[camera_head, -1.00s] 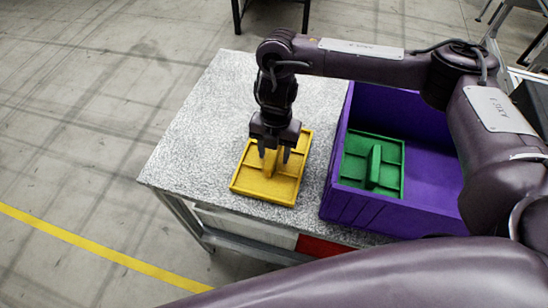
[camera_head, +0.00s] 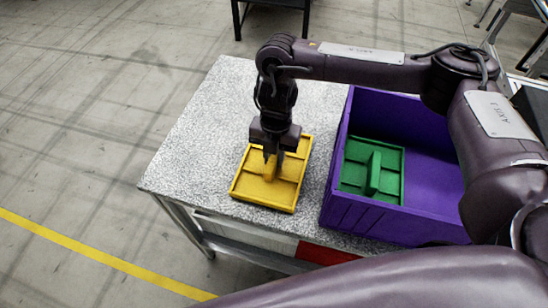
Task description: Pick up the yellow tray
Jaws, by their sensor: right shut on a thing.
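The yellow tray (camera_head: 252,188) lies flat on the speckled grey table, left of the purple crate. It has a raised rim and an upright fin in its middle. My right gripper (camera_head: 272,165) points down over the tray's middle, its fingers shut on the fin. The fingers and wrist hide part of the fin and the tray's far side. My left gripper is not in view.
A purple crate (camera_head: 365,216) stands on the right of the table, with a green tray (camera_head: 389,172) inside it. The grey table (camera_head: 198,140) is bare left of the yellow tray. A red item (camera_head: 322,252) shows below the table's front edge.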

